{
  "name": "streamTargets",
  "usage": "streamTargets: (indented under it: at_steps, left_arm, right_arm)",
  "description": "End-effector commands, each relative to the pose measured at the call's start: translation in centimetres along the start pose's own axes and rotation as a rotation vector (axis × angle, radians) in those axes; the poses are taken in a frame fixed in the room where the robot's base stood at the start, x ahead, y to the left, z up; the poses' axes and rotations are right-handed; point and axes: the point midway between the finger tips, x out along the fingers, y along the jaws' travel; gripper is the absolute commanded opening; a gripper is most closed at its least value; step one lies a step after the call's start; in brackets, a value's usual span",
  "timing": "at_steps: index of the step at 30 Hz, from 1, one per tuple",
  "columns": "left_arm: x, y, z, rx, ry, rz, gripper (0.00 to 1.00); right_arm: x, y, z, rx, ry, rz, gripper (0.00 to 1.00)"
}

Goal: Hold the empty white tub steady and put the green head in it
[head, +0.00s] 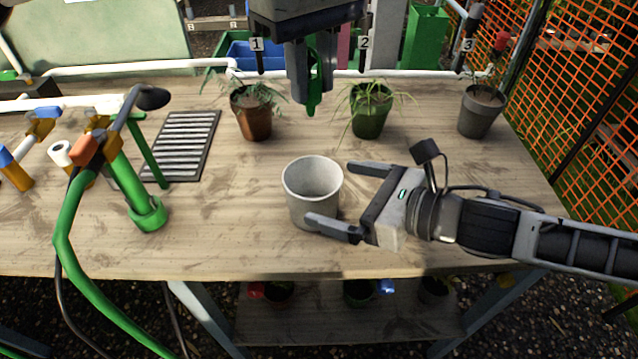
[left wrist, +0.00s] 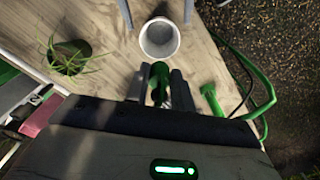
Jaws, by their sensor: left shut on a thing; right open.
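The white tub (head: 312,203) stands upright on the wooden bench and looks empty; its open mouth also shows in the left wrist view (left wrist: 159,39). My right gripper (head: 348,197) is open at its right side, one finger toward the back and one toward the front. The left wrist view shows gaps between those fingers and the tub. My left gripper (head: 311,92) points down, above and behind the tub, shut on the green head (head: 314,103). The green head also shows between the fingers in the left wrist view (left wrist: 159,80), partly hidden by them. It is apart from the tub.
Potted plants stand behind at left (head: 255,120), middle (head: 370,122) and right (head: 480,112). A slatted dark tray (head: 183,145) lies to the left. A green upright tool with a hose (head: 140,195) stands at the left front. The bench around the tub is mostly clear.

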Motion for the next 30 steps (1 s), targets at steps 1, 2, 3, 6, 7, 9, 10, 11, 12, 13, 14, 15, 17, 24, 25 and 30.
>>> streamTargets:
  at_steps: [1, 2, 3, 6, 7, 9, 10, 11, 12, 13, 14, 15, 17, 24, 25, 30]
  left_arm:
    - [0.0, 0.0, 0.0, 0.000, 0.000, 0.000, 0.03]
    - [0.0, 0.0, 0.0, 0.000, 0.000, 0.000, 0.03]
    - [0.0, 0.0, 0.0, 0.000, 0.000, 0.000, 0.03]
    - [0.0, 0.0, 0.0, 0.000, 0.000, 0.000, 0.03]
    - [0.0, 0.0, 0.0, 0.000, 0.000, 0.000, 0.03]
    - [0.0, 0.0, 0.0, 0.000, 0.000, 0.000, 0.03]
    - [0.0, 0.0, 0.0, 0.000, 0.000, 0.000, 0.03]
    - [0.0, 0.0, 0.0, 0.000, 0.000, 0.000, 0.03]
    - [0.0, 0.0, 0.0, 0.000, 0.000, 0.000, 0.03]
    - [0.0, 0.0, 0.0, 0.000, 0.000, 0.000, 0.03]
    - [0.0, 0.0, 0.0, 0.000, 0.000, 0.000, 0.03]
    - [0.0, 0.0, 0.0, 0.000, 0.000, 0.000, 0.03]
    - [0.0, 0.0, 0.0, 0.000, 0.000, 0.000, 0.03]
    - [0.0, 0.0, 0.0, 0.000, 0.000, 0.000, 0.03]
    - [0.0, 0.0, 0.0, 0.000, 0.000, 0.000, 0.03]
    - [0.0, 0.0, 0.0, 0.000, 0.000, 0.000, 0.03]
  right_arm:
    - [1.1, 0.1, 0.1, 0.002, -0.003, 0.002, 1.00]
    - [1.6, 0.1, 0.1, 0.003, -0.003, 0.002, 1.00]
    - [2.4, 0.1, 0.0, 0.002, -0.002, 0.002, 1.00]
    - [3.9, 0.1, 0.0, 0.002, -0.001, 0.001, 1.00]
    - [4.2, 0.0, 0.0, 0.001, -0.001, 0.000, 1.00]
    - [4.9, 0.0, 0.0, 0.002, 0.000, 0.000, 1.00]
    - [5.2, 0.0, 0.0, 0.002, 0.000, 0.000, 1.00]
    - [5.4, 0.0, 0.0, 0.002, 0.000, 0.000, 1.00]
    - [5.6, 0.0, 0.0, 0.001, 0.000, -0.001, 1.00]
    - [5.7, 0.0, 0.0, 0.001, 0.001, -0.001, 1.00]
    - [5.8, -0.1, 0.0, 0.001, 0.001, -0.002, 1.00]
    - [5.9, -0.1, 0.0, 0.000, 0.001, -0.002, 1.00]
    - [6.0, 0.0, 0.0, 0.000, 0.001, -0.001, 1.00]
    - [6.0, -0.1, 0.0, 0.001, 0.001, -0.002, 0.86]
    - [6.0, -0.1, 0.0, 0.001, 0.001, -0.002, 0.78]
    - [5.9, -0.1, -0.1, 0.001, 0.001, -0.002, 0.51]
